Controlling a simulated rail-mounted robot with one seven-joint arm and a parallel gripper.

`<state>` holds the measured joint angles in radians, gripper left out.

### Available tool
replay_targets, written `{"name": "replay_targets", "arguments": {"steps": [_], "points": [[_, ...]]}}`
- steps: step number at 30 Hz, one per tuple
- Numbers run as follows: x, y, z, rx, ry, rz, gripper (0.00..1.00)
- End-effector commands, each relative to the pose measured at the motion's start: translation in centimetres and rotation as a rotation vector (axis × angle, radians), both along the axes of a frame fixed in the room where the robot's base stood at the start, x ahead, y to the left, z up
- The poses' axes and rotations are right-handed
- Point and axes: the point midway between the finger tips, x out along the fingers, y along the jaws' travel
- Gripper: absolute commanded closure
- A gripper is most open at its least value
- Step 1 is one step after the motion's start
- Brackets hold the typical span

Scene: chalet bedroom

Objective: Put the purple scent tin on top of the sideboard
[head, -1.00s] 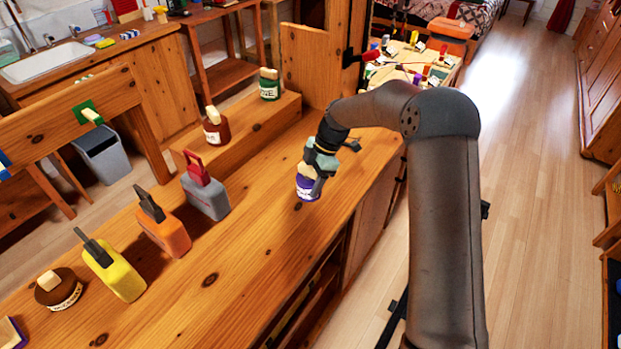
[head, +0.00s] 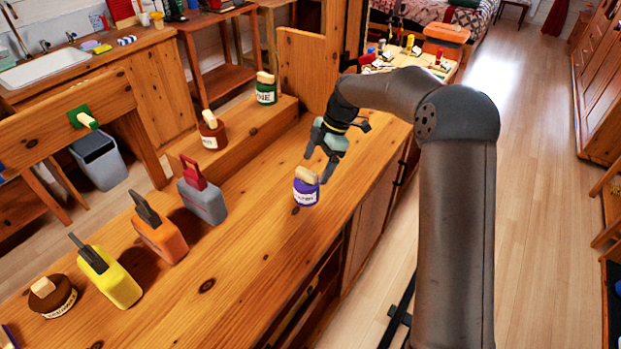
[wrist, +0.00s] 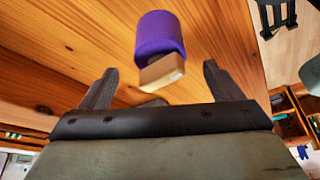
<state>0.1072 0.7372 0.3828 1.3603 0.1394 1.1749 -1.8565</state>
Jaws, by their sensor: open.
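The purple scent tin (head: 306,192) stands upright on the wooden sideboard top (head: 250,240), near its right edge. It has a white label and a tan wooden knob on top. In the wrist view the tin (wrist: 160,35) lies just beyond my fingertips, its knob toward the gap between them. My gripper (head: 318,168) is open and empty, just above and behind the tin in the head view. In the wrist view the two fingers of my gripper (wrist: 160,82) are spread apart, with nothing between them touching.
Grey (head: 203,200), orange (head: 160,238) and yellow (head: 110,277) containers stand left on the sideboard, with a brown tin (head: 52,296). A red-brown jar (head: 212,130) and a green jar (head: 266,88) stand on a raised ledge. Bare wood surrounds the purple tin.

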Motion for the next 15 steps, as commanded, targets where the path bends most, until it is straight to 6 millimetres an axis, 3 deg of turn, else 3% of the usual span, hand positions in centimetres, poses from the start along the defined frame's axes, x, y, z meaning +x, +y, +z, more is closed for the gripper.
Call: {"name": "replay_targets", "arguments": {"steps": [6, 15], "points": [[0.6, -1.3, 3.3, 0.000, -0.002, -0.001, 0.14], [0.5, -1.7, 4.6, -0.008, 0.003, -0.009, 0.14]]}}
